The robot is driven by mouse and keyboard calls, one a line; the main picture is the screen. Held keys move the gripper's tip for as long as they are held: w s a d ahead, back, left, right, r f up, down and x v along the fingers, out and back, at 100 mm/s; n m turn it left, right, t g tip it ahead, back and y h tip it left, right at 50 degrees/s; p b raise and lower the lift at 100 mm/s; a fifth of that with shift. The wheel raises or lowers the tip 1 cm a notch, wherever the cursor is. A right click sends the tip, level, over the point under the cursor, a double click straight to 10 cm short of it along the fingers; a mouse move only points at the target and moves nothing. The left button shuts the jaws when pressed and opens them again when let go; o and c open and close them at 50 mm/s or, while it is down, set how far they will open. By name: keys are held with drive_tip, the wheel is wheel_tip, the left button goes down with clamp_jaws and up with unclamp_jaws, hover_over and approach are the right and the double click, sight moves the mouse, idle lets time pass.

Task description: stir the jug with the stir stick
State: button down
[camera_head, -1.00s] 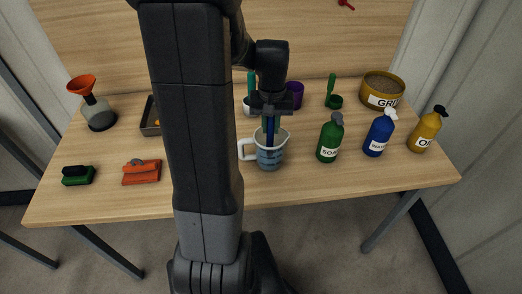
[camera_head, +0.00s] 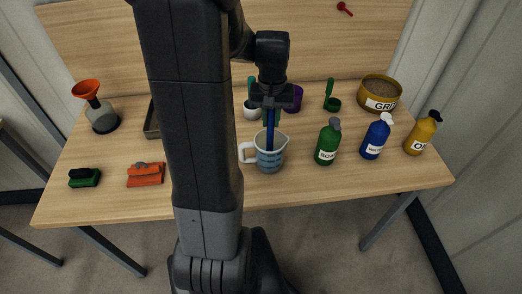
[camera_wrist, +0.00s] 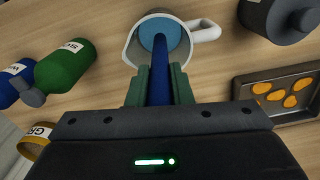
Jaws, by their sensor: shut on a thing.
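The jug (camera_head: 270,160) is a clear measuring jug with a white handle on its left and blue liquid inside. It stands near the front middle of the table. My gripper (camera_head: 270,110) is above it, shut on the blue stir stick (camera_head: 270,132). The stick points down, and its lower end is over or inside the jug's mouth; how deep is hard to tell. In the wrist view my gripper (camera_wrist: 160,88) has green fingers on both sides of the stick (camera_wrist: 160,75). The jug (camera_wrist: 135,50) lies beyond the fingertips there, with blue liquid (camera_wrist: 170,38) showing.
A green soap bottle (camera_head: 328,143), a blue bottle (camera_head: 376,137) and a yellow bottle (camera_head: 423,133) stand right of the jug. A yellow tub (camera_head: 379,105) is behind them. A metal tray (camera_wrist: 302,90) holds several orange pieces.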

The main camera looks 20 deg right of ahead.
drive_tip(key=shift+r+p, duration=2)
drive_tip(key=shift+r, duration=1.75)
